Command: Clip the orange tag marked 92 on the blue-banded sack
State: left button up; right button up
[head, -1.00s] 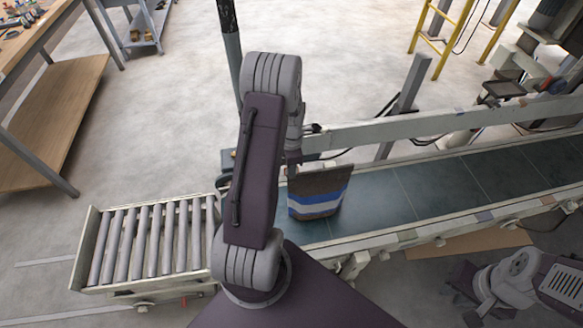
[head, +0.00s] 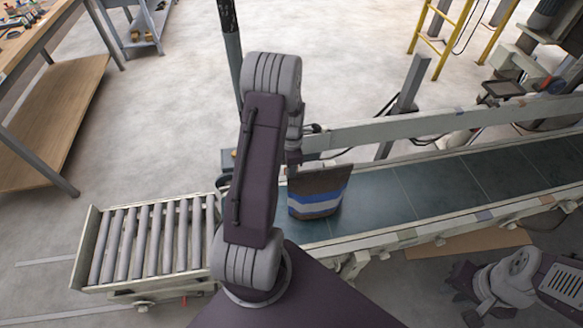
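The blue-banded sack (head: 315,204) stands on the dark conveyor belt, just right of my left arm. Its top is brown, and its blue band has pale stripes along it. My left arm rises from the bottom middle, bends at the top and comes back down beside the sack. Its wrist end (head: 293,157) is near the sack's upper left corner, partly behind the upper arm. The fingers cannot be made out, nor whether they touch the sack. No orange tag can be made out.
The conveyor belt (head: 440,189) runs to the upper right, with a pale rail (head: 400,129) along its far side. A roller table (head: 150,246) stands at the lower left. A wooden-topped workbench (head: 50,120) is at the far left.

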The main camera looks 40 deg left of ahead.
pick_arm(q)
jog(key=shift+s+d+f, duration=0.15)
jog(key=shift+f, duration=0.05)
notch_tip(320, 180, up, 9)
jog(key=shift+r+p, duration=0.2)
jog(key=shift+p, duration=0.4)
dwell(0.5)
